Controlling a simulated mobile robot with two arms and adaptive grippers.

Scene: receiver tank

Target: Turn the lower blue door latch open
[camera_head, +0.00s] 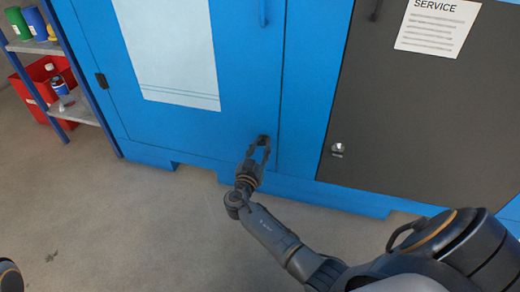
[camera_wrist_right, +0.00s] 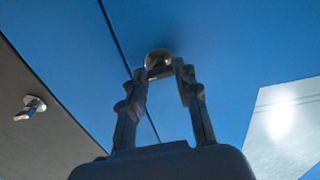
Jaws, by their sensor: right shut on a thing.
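The blue door (camera_head: 180,125) is shut in its blue cabinet. Its lower latch (camera_wrist_right: 158,58) shows in the wrist view as a small rounded metal piece beside the dark door seam. My right gripper (camera_head: 261,150) reaches the lower right part of the door and hides most of the latch in the head view. In the wrist view the fingertips of my right gripper (camera_wrist_right: 161,72) are shut on the latch from both sides. The exact angle of the latch is hard to tell. My left gripper is not in view.
An upper handle (camera_head: 262,12) is on the same door. A dark panel (camera_head: 410,120) with a silver latch (camera_head: 338,149) and a service sign (camera_head: 437,25) is to the right. A shelf (camera_head: 75,108) and red bin (camera_head: 40,75) stand left. The front floor is clear.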

